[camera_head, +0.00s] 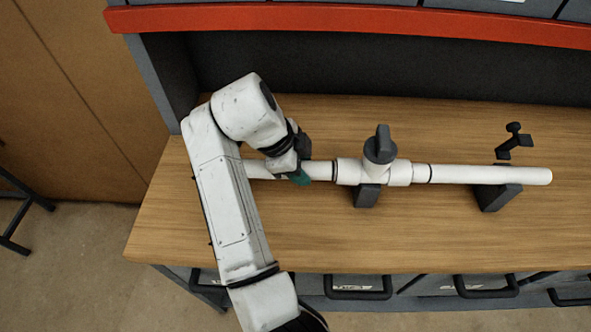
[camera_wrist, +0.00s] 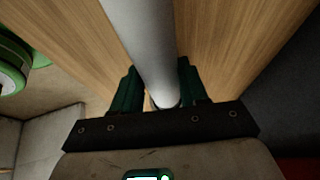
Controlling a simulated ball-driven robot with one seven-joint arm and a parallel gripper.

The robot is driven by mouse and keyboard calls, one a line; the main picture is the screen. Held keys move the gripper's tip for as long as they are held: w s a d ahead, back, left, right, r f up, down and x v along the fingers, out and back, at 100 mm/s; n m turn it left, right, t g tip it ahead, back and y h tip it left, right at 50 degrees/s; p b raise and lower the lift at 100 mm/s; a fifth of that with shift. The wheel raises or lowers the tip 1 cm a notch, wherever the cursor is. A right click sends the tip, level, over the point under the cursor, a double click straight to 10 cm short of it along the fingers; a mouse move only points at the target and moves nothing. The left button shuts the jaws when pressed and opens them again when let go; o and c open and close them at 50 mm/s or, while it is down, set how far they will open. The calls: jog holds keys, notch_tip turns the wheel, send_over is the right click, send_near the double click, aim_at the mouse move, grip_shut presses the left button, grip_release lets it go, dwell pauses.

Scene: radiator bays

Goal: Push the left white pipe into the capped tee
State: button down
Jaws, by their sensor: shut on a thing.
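The left white pipe (camera_head: 322,170) lies level above the bench, pointing at the left mouth of the white tee (camera_head: 348,172). A dark ring shows where pipe and tee meet; I cannot tell how deep the pipe sits. The tee carries a dark grey cap (camera_head: 380,147) on its upper branch. My gripper (camera_head: 301,175) is shut on the left pipe, a short way left of the tee. In the wrist view the pipe (camera_wrist: 143,45) runs between the teal fingers of my gripper (camera_wrist: 157,92). My arm hides part of the pipe's left end.
A right white pipe (camera_head: 485,174) joins the tee's right side. Dark supports (camera_head: 367,195) (camera_head: 495,197) stand under the tee and right pipe. A loose-looking black clamp (camera_head: 513,142) stands behind. The wooden bench (camera_head: 440,235) is clear in front; a dark back panel rises behind.

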jog(key=shift+d, duration=0.2)
jog(key=c, duration=0.8)
grip_release()
jog(key=shift+d, duration=0.2)
jog(key=shift+o, duration=1)
jog(key=shift+a, duration=0.1)
jog(key=shift+a+r, duration=0.35)
jog(key=shift+r, duration=0.1)
jog(key=v, duration=0.9)
jog(key=shift+r, duration=0.35)
jog(key=shift+s, duration=0.15)
